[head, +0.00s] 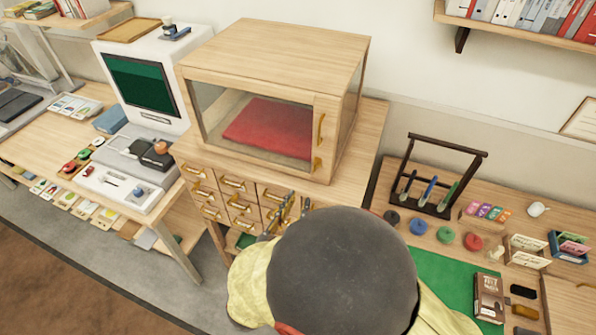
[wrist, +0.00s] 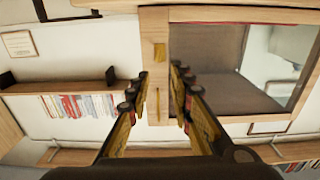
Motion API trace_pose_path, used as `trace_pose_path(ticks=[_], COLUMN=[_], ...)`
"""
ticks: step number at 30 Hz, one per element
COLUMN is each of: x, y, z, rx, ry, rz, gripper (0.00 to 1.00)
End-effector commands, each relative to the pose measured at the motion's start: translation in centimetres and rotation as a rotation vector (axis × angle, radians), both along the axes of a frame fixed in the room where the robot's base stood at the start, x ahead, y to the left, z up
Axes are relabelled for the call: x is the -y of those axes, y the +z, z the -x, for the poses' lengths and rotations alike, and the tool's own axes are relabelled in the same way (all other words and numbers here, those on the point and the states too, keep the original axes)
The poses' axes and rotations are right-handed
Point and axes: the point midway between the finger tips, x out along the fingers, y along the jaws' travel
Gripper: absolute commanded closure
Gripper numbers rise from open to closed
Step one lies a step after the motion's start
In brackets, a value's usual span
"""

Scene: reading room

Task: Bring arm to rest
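My gripper (wrist: 152,90) shows in the wrist view with its two fingers well apart and nothing held between them. The wooden frame and brass handles of the glass-fronted cabinet (wrist: 155,20) lie beyond the gap between the fingers; they do not look gripped. In the head view my dark, rounded arm link fills the lower middle, and the fingers (head: 288,210) show just past it, in front of the drawers. The cabinet (head: 275,48) is closed, with a red cushion (head: 268,127) inside. How far the fingers are from the drawers is hard to tell.
Below the cabinet is a bank of small drawers (head: 238,185). At left a desk holds a monitor (head: 142,82) and a grey device. At right a desk holds a dark rack (head: 432,175), several coloured discs and a brown book (head: 488,297). A wall shelf (head: 520,30) hangs upper right.

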Motion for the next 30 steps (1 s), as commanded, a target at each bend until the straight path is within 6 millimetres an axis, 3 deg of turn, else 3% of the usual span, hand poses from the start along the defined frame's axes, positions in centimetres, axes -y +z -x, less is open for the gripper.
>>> trace_pose_path(ticks=[5,8,11,14,18,21,25,30], x=[0.0,-0.3,-1.9,-4.8,-10.2,-13.4,-15.7,-15.2], y=[0.0,-1.1,-3.8,-8.2,-12.7,-14.2,-14.4,-12.4], z=[0.0,-0.1,-0.3,0.2,2.6,5.1,8.4,12.2], rx=[0.001,-0.032,-0.125,-0.280,-0.520,-0.682,-0.874,-1.094], ry=[0.000,0.011,0.069,0.181,0.372,0.498,0.635,0.766], rz=[-0.003,-0.030,-0.079,-0.133,-0.205,-0.247,-0.280,-0.279], gripper=[0.78,0.78,0.78,0.78,0.78,0.78,0.78,0.78])
